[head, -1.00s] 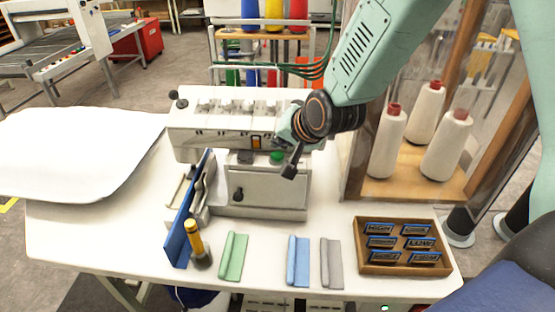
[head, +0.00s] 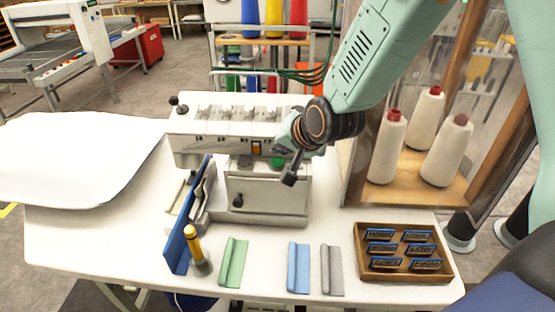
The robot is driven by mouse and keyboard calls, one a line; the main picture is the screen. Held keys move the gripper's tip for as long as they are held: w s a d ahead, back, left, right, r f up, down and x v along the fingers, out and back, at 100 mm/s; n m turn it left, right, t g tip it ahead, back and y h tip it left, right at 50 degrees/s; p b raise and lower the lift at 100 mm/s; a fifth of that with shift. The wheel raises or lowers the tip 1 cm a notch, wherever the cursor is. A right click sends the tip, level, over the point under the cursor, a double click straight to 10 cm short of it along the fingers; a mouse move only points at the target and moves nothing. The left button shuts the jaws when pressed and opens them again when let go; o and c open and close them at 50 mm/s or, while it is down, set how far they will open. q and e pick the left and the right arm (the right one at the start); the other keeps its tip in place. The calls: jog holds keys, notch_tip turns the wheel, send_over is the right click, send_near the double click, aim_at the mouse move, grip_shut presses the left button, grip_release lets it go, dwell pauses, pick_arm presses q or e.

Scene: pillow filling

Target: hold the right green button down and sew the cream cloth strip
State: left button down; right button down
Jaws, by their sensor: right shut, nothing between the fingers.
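The white sewing machine (head: 268,190) stands at the back middle of the table. Its green button (head: 277,162) shows on the front at the right, partly covered by my right gripper. My right gripper (head: 289,178) comes in from the upper right and is shut and empty. Its dark fingertips are just in front and to the right of the button; I cannot tell whether any part of it presses the button. I cannot make out a cream cloth strip for certain; the area left of the machine's front is partly hidden by a blue upright plate (head: 186,222). My left gripper is not in view.
Green (head: 232,262), blue (head: 298,267) and grey (head: 331,269) folded strips lie in front. A yellow-handled tool (head: 194,245) stands left of them. A wooden label tray (head: 363,262) is at right. Thread cones (head: 446,150) stand behind. White fabric (head: 75,155) covers the left.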

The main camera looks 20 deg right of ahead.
aim_at(280, 162)
dwell(0.5)
jog(key=shift+f, duration=0.45)
jog(key=shift+f+b, duration=0.5)
jog(key=shift+b, duration=0.05)
dwell(0.7)
jog(key=shift+r, duration=0.1)
dwell(2.1)
jog(key=shift+r+p, duration=0.9)
jog(key=shift+r, duration=0.1)
notch_tip(280, 162, up, 2)
jog(key=shift+r+p, duration=0.1)
jog(key=shift+p, duration=0.95)
jog(key=shift+r+p, duration=0.95)
jog(key=shift+r, duration=0.45)
jog(key=shift+f, duration=0.1)
